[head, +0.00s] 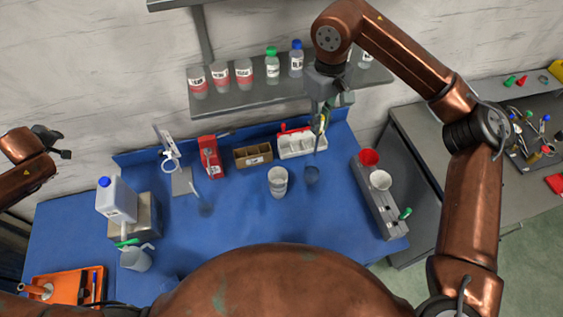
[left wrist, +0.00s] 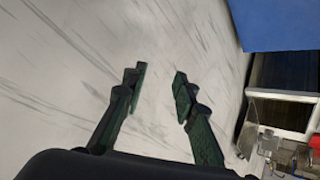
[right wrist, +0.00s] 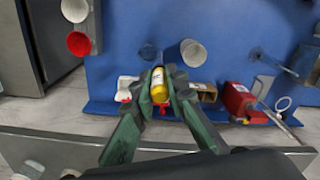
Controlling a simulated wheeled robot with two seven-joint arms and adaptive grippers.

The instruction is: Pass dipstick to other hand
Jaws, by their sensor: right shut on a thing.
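My right gripper (head: 322,112) is above the back of the blue table, pointing down. It is shut on a yellow, labelled handle, taken as the dipstick (right wrist: 158,86), shown between the fingertips (right wrist: 160,86) in the right wrist view. In the head view a thin grey shaft (head: 317,143) hangs below the gripper; most of the handle is hidden. My left gripper (head: 62,142) is at the far left, well apart from the right one. In the left wrist view its fingers (left wrist: 160,85) are spread and empty before a pale wall.
A white cup (head: 278,182) stands mid-table. A white tray (head: 302,145), brown box (head: 254,156) and red holder (head: 209,158) line the back. A shelf (head: 290,92) with bottles is above. A grey rack (head: 380,205) is right, a white jug (head: 116,200) left. The table's front middle is mostly clear.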

